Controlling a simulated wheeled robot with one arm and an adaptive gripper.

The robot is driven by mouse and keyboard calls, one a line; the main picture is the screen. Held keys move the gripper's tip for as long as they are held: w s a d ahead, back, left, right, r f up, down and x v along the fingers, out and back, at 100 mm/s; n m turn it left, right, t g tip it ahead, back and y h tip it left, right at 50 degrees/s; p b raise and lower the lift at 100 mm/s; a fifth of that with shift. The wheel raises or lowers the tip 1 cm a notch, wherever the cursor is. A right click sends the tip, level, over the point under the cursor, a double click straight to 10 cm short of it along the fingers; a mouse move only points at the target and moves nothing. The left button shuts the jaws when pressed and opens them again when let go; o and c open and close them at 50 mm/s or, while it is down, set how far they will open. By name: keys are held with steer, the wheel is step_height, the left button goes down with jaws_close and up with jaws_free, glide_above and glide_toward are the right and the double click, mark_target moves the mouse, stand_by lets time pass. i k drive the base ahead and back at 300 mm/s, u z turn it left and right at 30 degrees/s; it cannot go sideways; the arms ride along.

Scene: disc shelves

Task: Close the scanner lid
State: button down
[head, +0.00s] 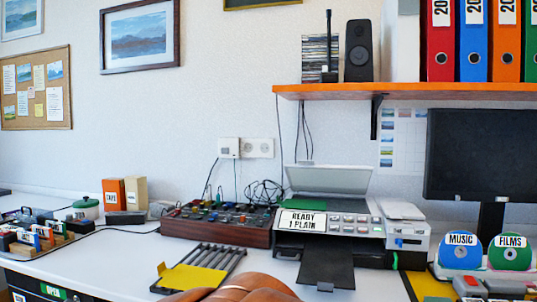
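The scanner (350,232) is a printer-like machine on the white desk, right of centre in the head view. Its grey lid (328,179) is up, tilted back towards the wall. Something green lies under the raised lid at the left of the bed. The front panel display reads "READY 1 PLAIN", with a row of buttons beside it. A dark tray (326,266) sticks out of the front. My gripper is not in view; a copper-brown rounded shape at the bottom edge looks like part of my arm.
A wooden control box (220,223) stands left of the scanner, and a dark rack with a yellow plate (188,277) in front of it. A monitor (481,155) and disc stands (461,251) are at right. An orange shelf (420,91) hangs above the scanner.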

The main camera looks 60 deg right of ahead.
mark_target(304, 176)
steer(key=u, duration=0.05)
steer(key=i, duration=0.4)
steer(key=z, duration=0.8)
